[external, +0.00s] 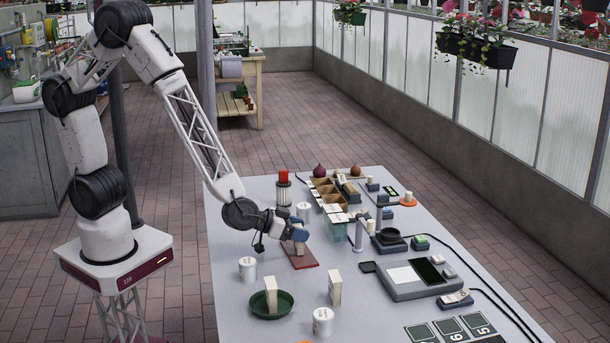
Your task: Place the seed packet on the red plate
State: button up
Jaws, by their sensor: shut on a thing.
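My gripper (299,238) is low over the red plate (303,264), a flat reddish rectangle on the grey table. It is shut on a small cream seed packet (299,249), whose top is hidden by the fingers. The packet is upright over the plate; I cannot tell whether its lower edge touches the plate. A similar cream packet (271,290) stands upright in a round green dish (285,308). Another cream packet (335,288) stands on the table to its right.
White cups (247,269) and (323,322) stand near the front. A red-topped canister (284,190) and a divided wooden box (326,188) are behind the gripper. A grey device (415,280) with cables is at right. The table's left strip is clear.

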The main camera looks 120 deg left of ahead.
jog(key=shift+f, duration=0.15)
jog(key=o, duration=0.9)
jog(key=shift+r, duration=0.2)
jog(key=v, duration=1.2)
